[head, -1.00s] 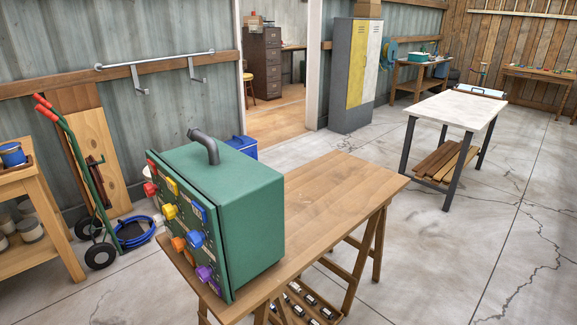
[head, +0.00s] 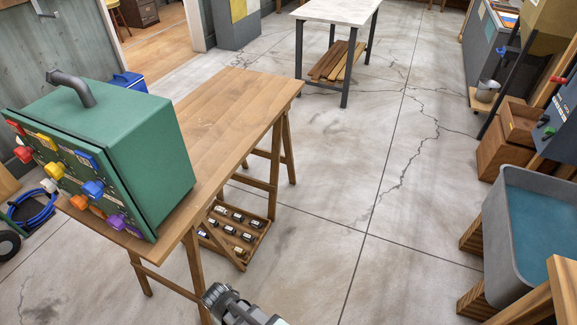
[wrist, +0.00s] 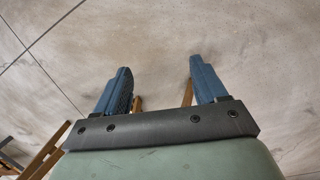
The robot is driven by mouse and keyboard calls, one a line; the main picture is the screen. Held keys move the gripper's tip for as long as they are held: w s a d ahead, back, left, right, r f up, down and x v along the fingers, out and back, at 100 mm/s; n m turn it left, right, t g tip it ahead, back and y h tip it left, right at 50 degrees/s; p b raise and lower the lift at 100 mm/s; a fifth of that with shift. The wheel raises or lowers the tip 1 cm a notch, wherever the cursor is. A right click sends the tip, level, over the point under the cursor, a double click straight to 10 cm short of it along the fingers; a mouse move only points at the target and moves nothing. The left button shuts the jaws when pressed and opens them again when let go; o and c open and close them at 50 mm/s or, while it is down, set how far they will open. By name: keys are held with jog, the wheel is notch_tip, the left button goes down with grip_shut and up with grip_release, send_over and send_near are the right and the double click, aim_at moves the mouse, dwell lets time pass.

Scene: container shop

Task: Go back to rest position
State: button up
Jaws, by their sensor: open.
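My gripper shows in the wrist view (wrist: 158,88) with its two blue fingers spread wide apart. Nothing is between them, and the grey concrete floor lies beyond. In the head view only a grey and black part of my arm shows at the bottom edge, in front of the wooden trestle table (head: 235,105); the fingers are not visible there. The green box (head: 140,135) with a dark handle and several coloured knobs stands on the left part of that table, apart from my arm.
A tray of small bottles (head: 262,226) sits low under the table. A grey tub (head: 497,235) with a teal inside stands at the right. A white-topped table (head: 335,10) is at the back. The concrete floor (head: 340,190) between them is clear.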

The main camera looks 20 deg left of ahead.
jog(key=w+d+f+m+g, duration=0.25)
jog(key=w+d+m, duration=0.2)
jog(key=d, duration=0.75)
jog(key=d+f+m+g, duration=0.1)
jog(key=d+f+m, duration=0.1)
jog(key=d, duration=0.9)
jog(key=s+d+f+m+g+y, duration=0.1)
jog(key=d+m, duration=0.4)
jog(key=d, duration=0.6)
jog(key=d+f+m+g+y, duration=0.1)
jog(key=d+f+m+g, duration=0.2)
jog(key=d, duration=0.8)
jog(key=shift+s+f, duration=0.15)
jog(key=shift+f, duration=0.25)
jog(key=shift+m, duration=0.25)
